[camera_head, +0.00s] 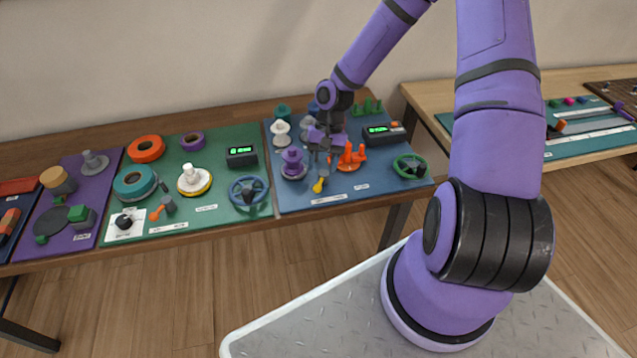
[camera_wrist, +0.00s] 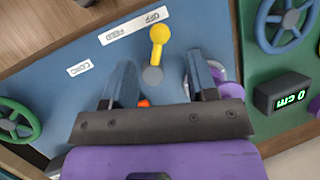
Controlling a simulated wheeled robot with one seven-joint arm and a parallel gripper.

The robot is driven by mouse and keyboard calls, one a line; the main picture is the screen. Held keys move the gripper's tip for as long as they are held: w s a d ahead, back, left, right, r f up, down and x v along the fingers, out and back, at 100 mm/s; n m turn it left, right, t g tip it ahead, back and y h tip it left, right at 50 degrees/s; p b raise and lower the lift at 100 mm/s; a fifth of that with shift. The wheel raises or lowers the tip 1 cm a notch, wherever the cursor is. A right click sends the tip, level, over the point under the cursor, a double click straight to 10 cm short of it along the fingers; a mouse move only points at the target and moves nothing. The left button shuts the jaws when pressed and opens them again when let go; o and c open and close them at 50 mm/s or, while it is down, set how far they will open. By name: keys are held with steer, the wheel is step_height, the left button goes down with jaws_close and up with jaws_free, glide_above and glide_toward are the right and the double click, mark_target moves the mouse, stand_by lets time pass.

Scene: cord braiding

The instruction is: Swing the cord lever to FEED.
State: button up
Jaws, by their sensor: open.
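The cord lever has a yellow knob (camera_head: 318,186) and stands on the blue board. In the wrist view the yellow lever (camera_wrist: 158,35) rises from a grey pivot and points at the OFF end of a white OFF/FEED label (camera_wrist: 134,26). FEED is printed at the label's left end there. My gripper (camera_head: 322,152) points down over the blue board. In the wrist view my gripper (camera_wrist: 160,60) is open, with one finger on each side of the lever's pivot, and the yellow knob shows beyond the fingertips. Contact with the lever is not visible.
On the blue board (camera_head: 385,192), a purple spool (camera_head: 292,163) stands left of my gripper and an orange pronged piece (camera_head: 351,157) right of it. A digital display (camera_head: 384,133) and a green handwheel (camera_head: 409,166) are farther right. A blue handwheel (camera_head: 248,191) is on the green board.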

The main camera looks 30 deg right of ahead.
mark_target(321, 183)
steer(key=shift+x, duration=3)
